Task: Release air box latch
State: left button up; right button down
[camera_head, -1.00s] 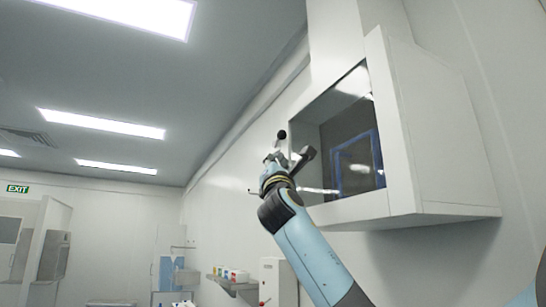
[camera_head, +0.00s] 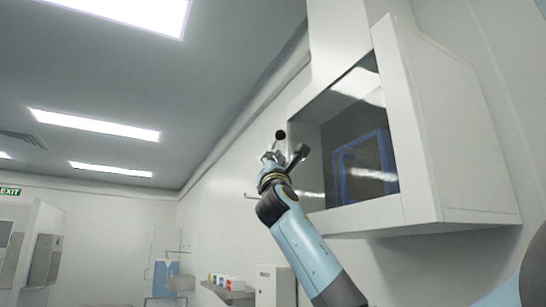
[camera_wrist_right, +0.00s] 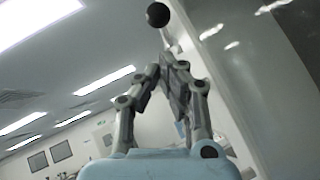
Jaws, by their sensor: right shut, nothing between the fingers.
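The air box (camera_head: 430,150) is a white wall-mounted box with a dark glass front (camera_head: 352,160) at the right of the head view. A latch lever with a black ball knob (camera_head: 280,135) stands at its left edge. The knob also shows in the right wrist view (camera_wrist_right: 158,14), just beyond the fingertips. My right gripper (camera_head: 284,154) is shut and empty, just below the knob. In the right wrist view its fingertips (camera_wrist_right: 172,62) meet beside the lever's rod. Whether they touch the rod I cannot tell. My left gripper is not in view.
A blue frame (camera_head: 365,168) shows behind the glass. A shelf with small coloured boxes (camera_head: 228,283) and a white cabinet (camera_head: 275,286) are on the wall below. The space left of my right arm is open.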

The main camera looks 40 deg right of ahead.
aim_at(276, 140)
jog(key=p+x, duration=0.2)
jog(key=x, duration=0.3)
jog(key=shift+w+d+r, duration=0.15)
jog(key=shift+r, duration=0.2)
jog(key=shift+w+d+r, duration=0.2)
jog(key=shift+w+r, duration=0.05)
jog(key=shift+w, duration=0.05)
